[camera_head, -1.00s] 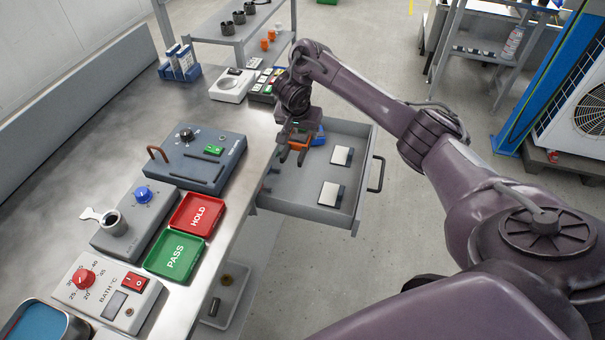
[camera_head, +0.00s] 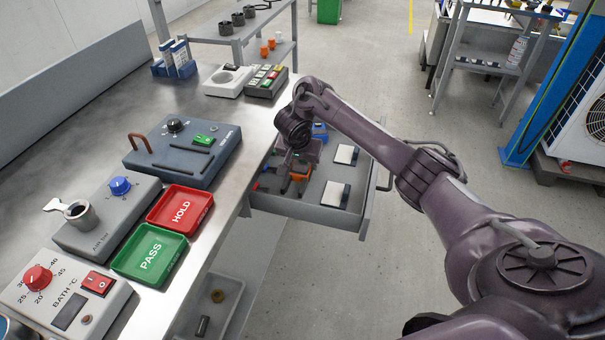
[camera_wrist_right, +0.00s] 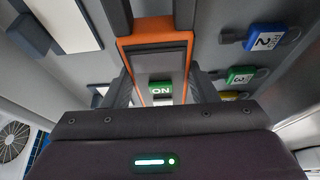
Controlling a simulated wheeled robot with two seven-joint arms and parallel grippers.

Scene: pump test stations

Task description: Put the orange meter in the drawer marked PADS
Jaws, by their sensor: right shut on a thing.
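The orange meter (camera_head: 301,173) is low inside the open grey drawer (camera_head: 305,209), near its bench side. My right gripper (camera_head: 292,184) is shut on the meter. I cannot tell whether the meter touches the drawer floor. No PADS marking is readable on the drawer. My left gripper is not in view.
Two white-topped dark blocks (camera_head: 335,193) lie in the drawer's right half. Numbered tags, blue (camera_wrist_right: 266,37) and green (camera_wrist_right: 240,75), show in the wrist view. The bench on the left holds a red HOLD tray (camera_head: 181,209), a green PASS tray (camera_head: 150,252) and instruments.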

